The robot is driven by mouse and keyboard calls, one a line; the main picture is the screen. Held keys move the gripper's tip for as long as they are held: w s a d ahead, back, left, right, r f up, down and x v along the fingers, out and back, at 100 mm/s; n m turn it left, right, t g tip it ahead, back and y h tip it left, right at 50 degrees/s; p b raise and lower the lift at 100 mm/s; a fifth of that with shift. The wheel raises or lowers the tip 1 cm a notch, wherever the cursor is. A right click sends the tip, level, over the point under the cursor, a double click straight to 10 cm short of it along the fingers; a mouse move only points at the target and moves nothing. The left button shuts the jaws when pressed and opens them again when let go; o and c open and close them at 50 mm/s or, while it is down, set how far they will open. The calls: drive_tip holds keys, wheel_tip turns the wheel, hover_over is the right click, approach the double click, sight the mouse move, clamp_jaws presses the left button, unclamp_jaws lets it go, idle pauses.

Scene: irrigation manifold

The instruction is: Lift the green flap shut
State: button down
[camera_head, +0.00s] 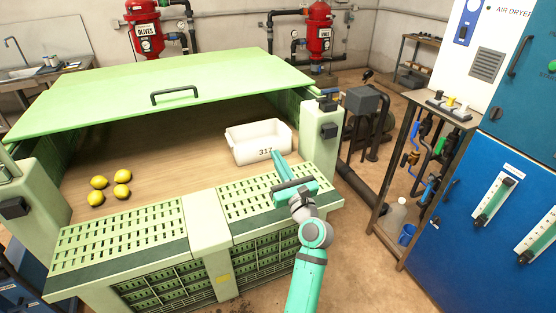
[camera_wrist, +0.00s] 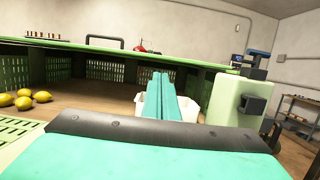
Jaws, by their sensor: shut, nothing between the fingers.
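The green flap (camera_head: 150,80) is a broad, flat panel with a black bar handle (camera_head: 175,96) near its front edge. It spans the back of the pale green bin, with an open gap beneath its front edge. In the wrist view the flap (camera_wrist: 60,44) is seen nearly edge-on, with its handle (camera_wrist: 104,40) standing on top. My gripper (camera_head: 277,157) is shut and empty above the right slotted panel, in front of the white crate and lower right of the handle, apart from the flap. Its fingers also show in the wrist view (camera_wrist: 160,78).
A white crate (camera_head: 242,153) marked 317 stands on the brown bin floor. Several yellow lemons (camera_head: 122,190) lie at left. A pale green post (camera_head: 318,135) with a black box rises right of my gripper. A cart and blue cabinet (camera_head: 470,200) stand farther right.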

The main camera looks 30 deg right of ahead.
drive_tip(key=s+a+f, duration=0.1)
drive_tip(key=s+f, duration=0.5)
drive_tip(key=s, duration=0.3)
drive_tip(key=shift+s+a+f, duration=0.2)
drive_tip(key=shift+s+a, duration=0.1)
drive_tip(key=shift+a, duration=0.1)
